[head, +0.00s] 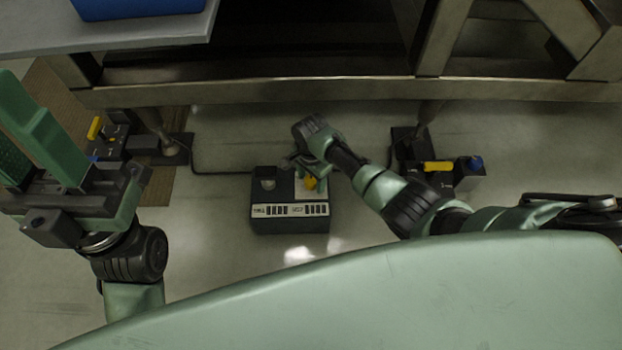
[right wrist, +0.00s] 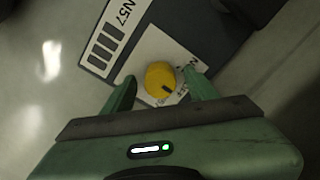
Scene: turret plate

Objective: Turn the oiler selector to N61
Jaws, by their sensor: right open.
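A dark box (head: 290,222) with a white label strip stands on the floor in the middle of the head view. A yellow round knob (head: 310,184) sits on its pale plate, and shows in the right wrist view (right wrist: 160,74) with a dark mark towards the lower right. Print on the plate is partly hidden; "N57" reads on the strip (right wrist: 112,35). My right gripper (right wrist: 161,88) is open, its fingers on either side of the knob, with gaps visible. My left gripper (head: 32,140) is open and empty at the left, away from the box.
A similar unit with a yellow handle (head: 94,128) stands at the left. Another, with a yellow bar (head: 438,166) and a blue knob (head: 476,162), stands at the right. A metal bench frame (head: 300,92) runs behind. The floor before the box is clear.

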